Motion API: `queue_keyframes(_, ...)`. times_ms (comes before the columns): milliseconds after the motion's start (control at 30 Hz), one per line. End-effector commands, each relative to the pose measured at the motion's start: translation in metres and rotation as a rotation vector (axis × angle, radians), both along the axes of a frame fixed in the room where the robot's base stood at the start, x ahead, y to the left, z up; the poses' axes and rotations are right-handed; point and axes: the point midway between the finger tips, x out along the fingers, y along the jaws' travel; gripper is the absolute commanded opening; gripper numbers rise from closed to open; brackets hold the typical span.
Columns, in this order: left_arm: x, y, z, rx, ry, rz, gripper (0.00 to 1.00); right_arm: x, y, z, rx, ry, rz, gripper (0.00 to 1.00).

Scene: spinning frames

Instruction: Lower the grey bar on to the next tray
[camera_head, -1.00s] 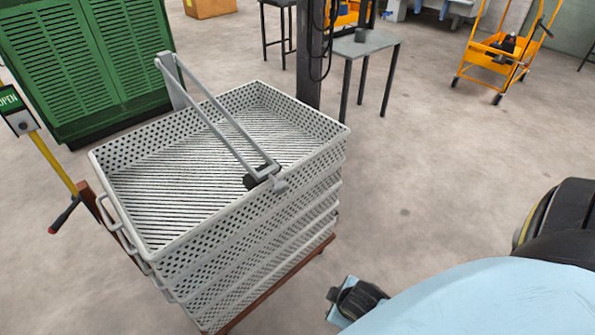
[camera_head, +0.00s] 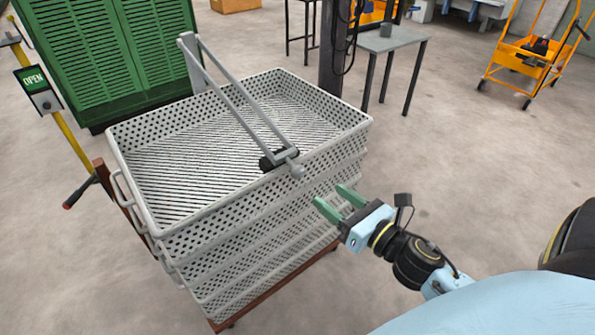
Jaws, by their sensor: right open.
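The grey bar (camera_head: 240,112) is a long frame of two parallel rails. It crosses above the top tray from a grey post at the back to the front right rim, where a black grip (camera_head: 279,159) sits at its near end. The top tray (camera_head: 150,215) is a light grey perforated crate and looks empty, with its slatted floor showing. It tops a stack of similar trays. My right gripper (camera_head: 333,200) is open and empty, its green fingers pointing at the stack's right side, below and right of the black grip. My left gripper is not in view.
The stack stands on a reddish-brown cart (camera_head: 283,288). A yellow post with a green OPEN sign (camera_head: 34,79) stands at the left. A green slatted cabinet (camera_head: 110,60) is behind. A small grey table (camera_head: 391,40) and an orange trolley (camera_head: 528,55) stand farther back.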

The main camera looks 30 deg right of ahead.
Motion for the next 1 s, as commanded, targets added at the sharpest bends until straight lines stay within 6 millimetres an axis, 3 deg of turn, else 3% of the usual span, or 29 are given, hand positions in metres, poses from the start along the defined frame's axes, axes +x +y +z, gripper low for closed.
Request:
queue_keyframes(433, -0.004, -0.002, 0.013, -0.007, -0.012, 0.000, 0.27, 0.077, 0.012, 0.000, 0.002, -0.001, -0.001, 0.55)
queue_keyframes(600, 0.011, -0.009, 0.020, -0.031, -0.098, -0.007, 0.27, 0.100, 0.016, 0.000, 0.004, 0.000, -0.002, 0.55)
queue_keyframes(1000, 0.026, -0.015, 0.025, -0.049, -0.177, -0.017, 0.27, 0.118, 0.019, -0.001, 0.004, 0.004, -0.002, 0.55)
